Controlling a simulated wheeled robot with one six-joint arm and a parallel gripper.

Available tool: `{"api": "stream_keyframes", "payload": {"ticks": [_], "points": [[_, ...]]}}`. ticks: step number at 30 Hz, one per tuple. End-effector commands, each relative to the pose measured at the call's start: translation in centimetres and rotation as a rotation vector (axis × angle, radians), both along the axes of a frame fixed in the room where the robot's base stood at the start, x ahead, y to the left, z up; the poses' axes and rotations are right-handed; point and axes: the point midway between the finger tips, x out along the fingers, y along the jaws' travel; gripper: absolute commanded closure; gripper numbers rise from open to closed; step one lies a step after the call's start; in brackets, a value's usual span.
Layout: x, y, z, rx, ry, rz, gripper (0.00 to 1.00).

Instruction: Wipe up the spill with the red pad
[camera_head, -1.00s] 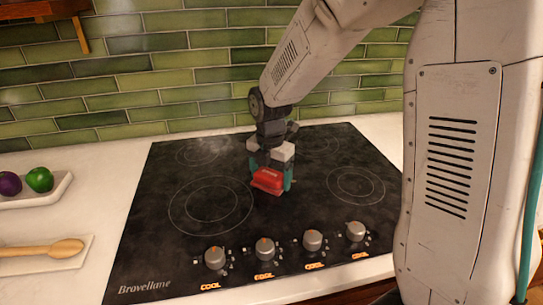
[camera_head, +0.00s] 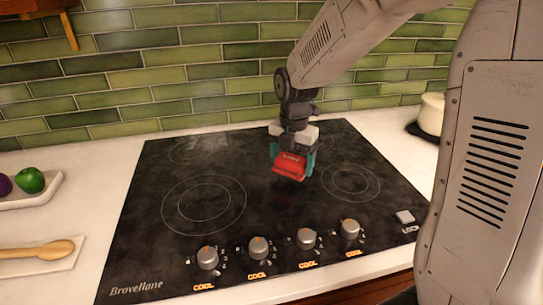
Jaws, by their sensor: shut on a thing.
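The red pad (camera_head: 289,167) is held between the teal fingers of my gripper (camera_head: 292,160), which is shut on it. The gripper points down over the middle of the black cooktop (camera_head: 270,216), between the left and right burner rings. I cannot tell whether the pad touches the glass or hangs just above it. A dim reddish tint shows on the glass below the pad, perhaps its reflection. Faint cloudy patches show on the cooktop, but I cannot make out a clear spill edge. The glass behind the gripper is partly hidden.
Several knobs (camera_head: 258,248) line the cooktop's front, each above a "COOL" label. A wooden spoon (camera_head: 38,249) and a white tray (camera_head: 35,198) with a green vegetable (camera_head: 30,180) are at left. A cream pot (camera_head: 431,113) stands at right. Green tiles (camera_head: 180,75) wall the back.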

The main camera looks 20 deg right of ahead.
Motion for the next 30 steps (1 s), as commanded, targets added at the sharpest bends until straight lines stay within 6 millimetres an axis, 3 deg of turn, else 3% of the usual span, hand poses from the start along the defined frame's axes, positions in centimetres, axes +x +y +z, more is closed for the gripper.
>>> {"api": "stream_keyframes", "payload": {"ticks": [16, 30], "points": [[0.0, 1.0, 4.7, 0.0, 0.001, 0.014, 0.4], [0.0, 1.1, 5.4, 0.0, 0.004, 0.016, 0.4]]}}
